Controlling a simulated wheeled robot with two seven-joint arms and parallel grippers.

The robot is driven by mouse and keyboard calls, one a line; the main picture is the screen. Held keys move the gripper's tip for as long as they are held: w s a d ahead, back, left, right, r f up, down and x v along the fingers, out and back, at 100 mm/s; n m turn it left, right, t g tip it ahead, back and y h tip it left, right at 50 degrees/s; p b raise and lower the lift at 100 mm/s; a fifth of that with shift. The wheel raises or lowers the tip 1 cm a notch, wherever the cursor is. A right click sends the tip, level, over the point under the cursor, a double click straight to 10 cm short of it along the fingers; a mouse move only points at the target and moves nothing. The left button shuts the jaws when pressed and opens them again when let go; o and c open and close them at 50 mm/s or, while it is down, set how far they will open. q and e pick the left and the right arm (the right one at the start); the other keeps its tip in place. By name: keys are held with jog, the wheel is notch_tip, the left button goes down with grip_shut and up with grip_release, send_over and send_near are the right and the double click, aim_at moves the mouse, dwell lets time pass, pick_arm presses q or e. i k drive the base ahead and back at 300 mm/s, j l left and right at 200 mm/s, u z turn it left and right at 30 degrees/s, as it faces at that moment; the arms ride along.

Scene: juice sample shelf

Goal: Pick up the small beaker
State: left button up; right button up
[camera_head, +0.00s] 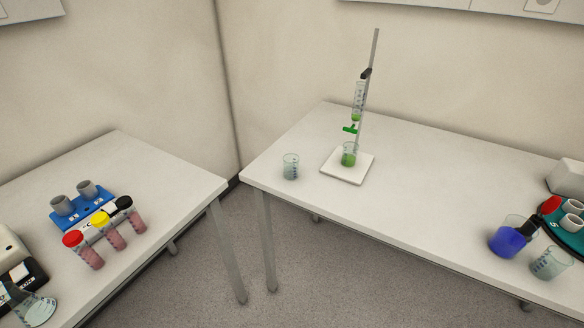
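A small clear beaker (291,166) stands upright and looks empty near the left end of the right-hand table (410,190). Another beaker (349,154) with green liquid stands on the white base of a burette stand, just right of the clear one. A larger clear beaker (550,263) stands at the right front of the same table, next to a vessel of blue liquid (507,238). Neither of my grippers shows in the head view.
The burette stand (370,90) rises behind the green beaker. The left table (140,165) holds a blue rack (82,205), tubes with red, yellow and black caps, and a flask (30,305). A floor gap separates the tables. The right table's middle is clear.

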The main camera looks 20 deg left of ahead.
aim_at(349, 151)
jog(key=i+j+z, duration=0.15)
jog(key=j+z, duration=0.35)
jog(key=i+j+z, duration=0.15)
jog(key=j+z, duration=0.15)
jog(key=z, duration=0.2)
